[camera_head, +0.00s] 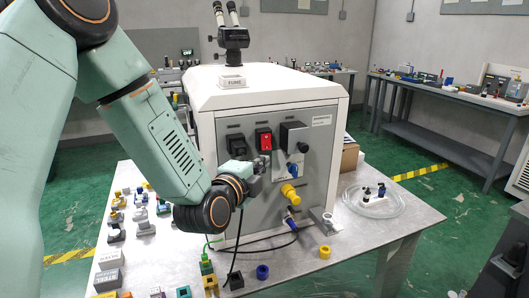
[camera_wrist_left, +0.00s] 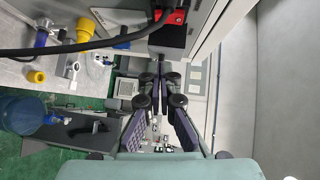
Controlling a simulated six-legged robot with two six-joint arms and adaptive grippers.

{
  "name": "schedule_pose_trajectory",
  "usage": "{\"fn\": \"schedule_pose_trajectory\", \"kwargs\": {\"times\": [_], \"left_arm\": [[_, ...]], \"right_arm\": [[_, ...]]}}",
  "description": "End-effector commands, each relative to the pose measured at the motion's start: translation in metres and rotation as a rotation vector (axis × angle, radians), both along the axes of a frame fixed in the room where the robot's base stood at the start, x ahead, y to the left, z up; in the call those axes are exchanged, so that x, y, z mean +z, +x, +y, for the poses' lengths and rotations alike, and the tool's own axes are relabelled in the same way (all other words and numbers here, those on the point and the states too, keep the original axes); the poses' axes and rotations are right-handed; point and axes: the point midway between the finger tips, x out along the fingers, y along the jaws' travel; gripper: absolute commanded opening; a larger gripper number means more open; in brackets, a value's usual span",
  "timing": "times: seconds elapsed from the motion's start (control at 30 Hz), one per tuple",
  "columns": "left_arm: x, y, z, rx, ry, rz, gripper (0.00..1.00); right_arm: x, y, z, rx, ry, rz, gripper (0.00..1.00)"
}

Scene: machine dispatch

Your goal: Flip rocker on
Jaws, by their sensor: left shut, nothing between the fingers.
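The red rocker switch (camera_head: 264,139) sits in a black frame on the grey front panel of the white-topped machine (camera_head: 264,90). A black switch (camera_head: 237,146) is to its left and a black box (camera_head: 294,136) to its right. My left gripper (camera_head: 262,164) is shut and empty, just in front of the panel and a little below the red switch. In the left wrist view, its closed fingertips (camera_wrist_left: 159,61) point toward a black block (camera_wrist_left: 170,40), with a red part (camera_wrist_left: 174,17) above. Contact cannot be told. My right gripper is not in view.
A blue knob (camera_head: 292,169) and yellow connector (camera_head: 290,193) project from the panel nearby. A black cable (camera_head: 262,237) hangs in front.

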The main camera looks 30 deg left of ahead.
Motion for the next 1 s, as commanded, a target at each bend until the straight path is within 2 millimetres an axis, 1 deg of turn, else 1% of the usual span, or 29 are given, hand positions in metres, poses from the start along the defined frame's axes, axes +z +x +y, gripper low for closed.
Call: {"fn": "schedule_pose_trajectory", "kwargs": {"times": [0.03,0.1,0.33,0.4,0.6,0.77,1.0], "left_arm": [[0.0,0.01,0.0,-0.002,0.005,-0.002,0.0],[-0.002,0.021,0.001,-0.002,0.005,0.0,0.0],[-0.005,0.057,0.003,-0.001,0.002,0.0,0.0],[-0.006,0.064,0.015,0.004,-0.005,-0.001,0.0],[-0.01,0.077,0.03,0.001,-0.002,0.001,0.0],[-0.01,0.08,0.034,0.0,-0.001,-0.001,0.0],[-0.011,0.08,0.034,-0.001,-0.001,0.0,0.0]], "right_arm": [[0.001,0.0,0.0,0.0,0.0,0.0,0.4],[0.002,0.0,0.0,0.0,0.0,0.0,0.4],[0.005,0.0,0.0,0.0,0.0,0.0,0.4],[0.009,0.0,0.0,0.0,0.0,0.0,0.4],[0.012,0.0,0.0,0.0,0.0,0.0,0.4],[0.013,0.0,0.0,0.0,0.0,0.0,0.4],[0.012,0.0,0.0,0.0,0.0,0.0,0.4]]}}
